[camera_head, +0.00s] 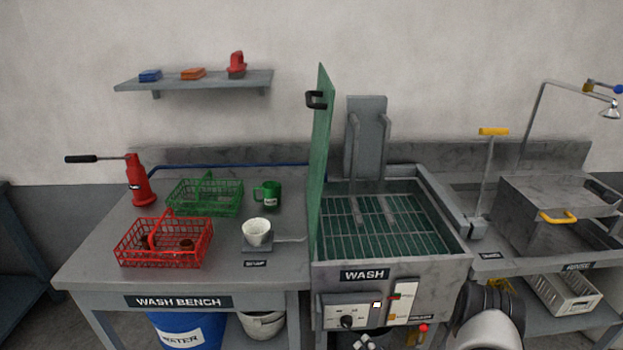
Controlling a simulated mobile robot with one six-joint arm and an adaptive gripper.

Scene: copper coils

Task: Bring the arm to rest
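A part of my arm, a pale rounded link with a dark joint, shows at the lower right in front of the wash unit. A small black-and-pale shape at the bottom edge, below the control panel, looks like the end of my gripper (365,342). It is cut off by the frame, so I cannot tell whether it is open or shut, and nothing held can be made out. The wash tank (445,205) stands behind it, with its green lid (322,150) raised upright and a green grate inside.
The wash bench (100,262) at left carries a red basket (190,228) with brownish items, a green basket (222,204), a green mug (270,195), a white cup (257,232) and a red jack-like tool (140,185). A grey box (520,220) with a yellow handle stands right.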

